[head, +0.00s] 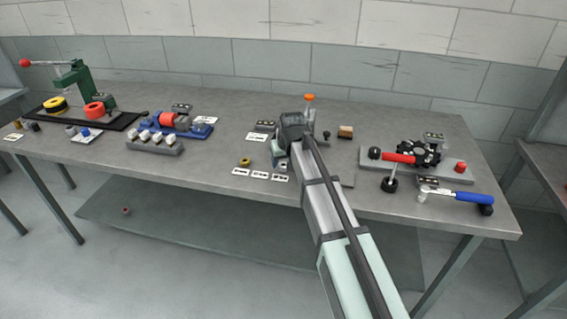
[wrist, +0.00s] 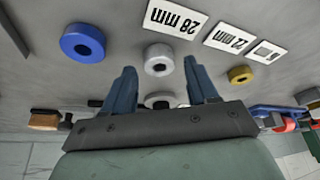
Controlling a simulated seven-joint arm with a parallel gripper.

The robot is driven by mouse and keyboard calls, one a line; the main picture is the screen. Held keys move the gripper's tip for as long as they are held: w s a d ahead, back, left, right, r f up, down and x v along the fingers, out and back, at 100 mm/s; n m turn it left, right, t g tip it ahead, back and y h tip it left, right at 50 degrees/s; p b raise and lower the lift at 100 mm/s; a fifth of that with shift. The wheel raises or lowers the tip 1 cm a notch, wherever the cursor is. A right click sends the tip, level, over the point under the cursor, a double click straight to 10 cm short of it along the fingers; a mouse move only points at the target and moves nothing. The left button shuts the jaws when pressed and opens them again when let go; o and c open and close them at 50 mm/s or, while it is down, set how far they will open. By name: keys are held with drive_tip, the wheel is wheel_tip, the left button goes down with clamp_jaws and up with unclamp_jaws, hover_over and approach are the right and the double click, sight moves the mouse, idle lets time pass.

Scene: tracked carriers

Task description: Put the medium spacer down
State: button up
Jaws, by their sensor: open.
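A grey ring (wrist: 158,50) stands on the table just beyond and between my fingertips in the wrist view, apart from both fingers; it looks like the medium spacer, though no size shows on it. My gripper (wrist: 159,68) is open, with one finger on each side of that ring's line. A blue ring (wrist: 83,42) lies to the left and a smaller brass ring (wrist: 240,75) to the right. Another pale round piece (wrist: 158,99) shows between the fingers, partly hidden by my gripper.
White cards (wrist: 175,17) marked 28 mm and 22 mm, plus a third card, lie beyond the rings. A post with an orange top (head: 309,97) stands behind my gripper.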

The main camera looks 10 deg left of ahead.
drive_tip(key=v, duration=1.1)
drive_tip(key=shift+o, duration=1.4)
drive_tip(key=shift+w+d+r, duration=0.1)
drive_tip(key=shift+w+d, duration=0.05)
drive_tip(key=shift+d, duration=0.25)
drive_tip(key=o, duration=0.3)
drive_tip(key=shift+m, duration=0.3)
drive_tip(key=w+d+r, duration=0.2)
drive_tip(key=d+r, duration=0.1)
drive_tip(key=shift+w, duration=0.1)
drive_tip(key=shift+o, duration=1)
drive_tip(key=w+d+r+t, duration=0.1)
drive_tip(key=w+d+r, duration=0.2)
drive_tip(key=w+r, duration=0.3)
wheel_tip(320, 180, up, 2)
drive_tip(key=shift+w+d+r+m, duration=0.2)
drive_tip(key=shift+w+r+m, duration=0.05)
drive_tip(key=shift+m, duration=0.15)
drive_tip(key=w+r+n, duration=0.5)
drive_tip(key=r+n, duration=0.1)
drive_tip(key=r, duration=0.2)
wheel_tip(320, 180, down, 10)
drive_tip(key=w+a+n+g, duration=0.1)
drive_tip(key=w+n, duration=0.1)
drive_tip(key=n, duration=0.5)
drive_tip(key=shift+w+a+n, duration=0.2)
drive_tip(key=shift+a+n, duration=0.15)
drive_tip(key=shift+n, duration=0.05)
